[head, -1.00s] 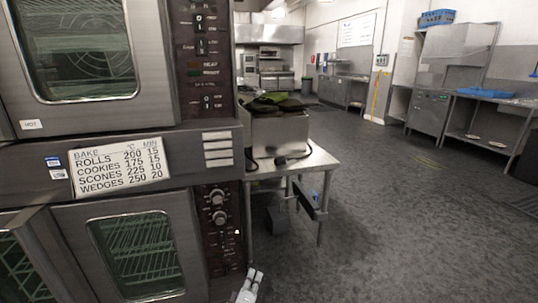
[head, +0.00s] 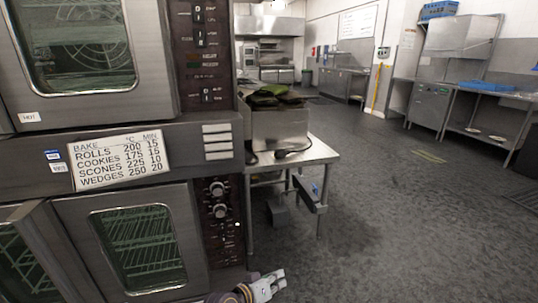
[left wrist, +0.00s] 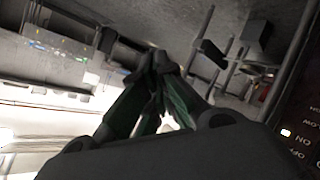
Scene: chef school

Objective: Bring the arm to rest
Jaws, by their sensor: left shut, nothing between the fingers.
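My left gripper (head: 274,281) shows at the bottom of the head view, low in front of the oven's control panel and above the floor. It looks shut and holds nothing. In the left wrist view its fingers (left wrist: 158,62) meet at their tips, with nothing between them. My right gripper is in neither view.
A double oven (head: 125,238) fills the left side, with its lower door at far left standing partly open. A steel table (head: 318,152) with a fryer-like unit stands right behind it. Open floor (head: 400,225) lies to the right. Steel counters (head: 480,105) line the far right wall.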

